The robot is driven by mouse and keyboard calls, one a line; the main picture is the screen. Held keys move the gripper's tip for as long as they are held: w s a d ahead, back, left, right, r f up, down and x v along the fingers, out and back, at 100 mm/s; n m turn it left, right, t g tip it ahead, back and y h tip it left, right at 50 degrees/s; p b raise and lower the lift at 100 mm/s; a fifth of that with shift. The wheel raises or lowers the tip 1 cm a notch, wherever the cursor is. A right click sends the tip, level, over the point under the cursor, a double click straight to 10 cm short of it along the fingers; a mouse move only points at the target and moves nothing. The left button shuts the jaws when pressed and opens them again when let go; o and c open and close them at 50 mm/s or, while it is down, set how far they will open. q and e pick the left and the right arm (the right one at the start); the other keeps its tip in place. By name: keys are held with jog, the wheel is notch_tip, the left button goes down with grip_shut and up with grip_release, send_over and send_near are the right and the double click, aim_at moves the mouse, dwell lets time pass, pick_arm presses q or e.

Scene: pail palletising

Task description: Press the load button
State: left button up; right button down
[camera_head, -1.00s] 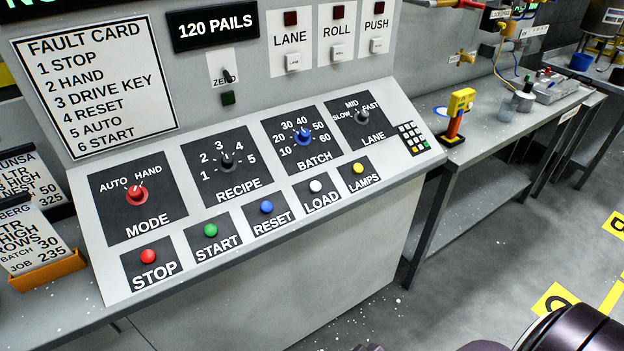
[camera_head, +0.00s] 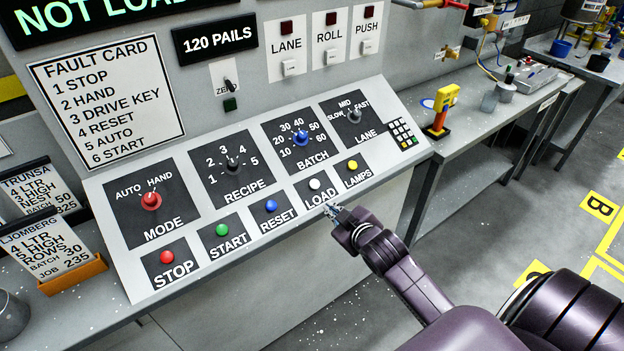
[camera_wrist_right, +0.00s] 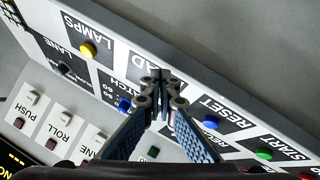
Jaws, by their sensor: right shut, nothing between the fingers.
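The white load button (camera_head: 315,184) sits on the sloped panel between the blue reset button (camera_head: 271,206) and the yellow lamps button (camera_head: 352,165). My right gripper (camera_head: 331,210) is shut and empty, at the panel's lower edge just below the LOAD label. In the right wrist view my shut fingertips (camera_wrist_right: 162,76) lie over the LOAD plate and hide the white button. Whether they touch the panel I cannot tell. My left gripper is out of view.
The green start button (camera_head: 222,230) and red stop button (camera_head: 166,257) lie further left in the row. The mode, recipe, batch and lane knobs sit above. A yellow device (camera_head: 441,108) stands on the bench at right.

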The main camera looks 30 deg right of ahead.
aim_at(314, 184)
notch_tip(314, 184, up, 12)
jog(key=w+d+t+p, duration=0.1)
jog(key=w+t, duration=0.1)
jog(key=shift+w+n, duration=0.35)
jog(key=shift+n, duration=0.05)
jog(key=shift+f, duration=0.15)
jog(key=w+f+b, duration=0.1)
jog(key=f+b, duration=0.1)
jog(key=w+f+b, duration=0.1)
jog(key=f+b, duration=0.1)
jog(key=w+f+b, duration=0.1)
jog(key=f+b, duration=0.1)
jog(key=b, duration=0.1)
jog(key=shift+w+a, duration=0.1)
jog(key=shift+w+f, duration=0.6)
jog(key=shift+f, duration=0.2)
jog(key=shift+f, duration=0.1)
jog(key=shift+w+f, duration=0.2)
jog(key=shift+f, duration=0.05)
dwell(0.4)
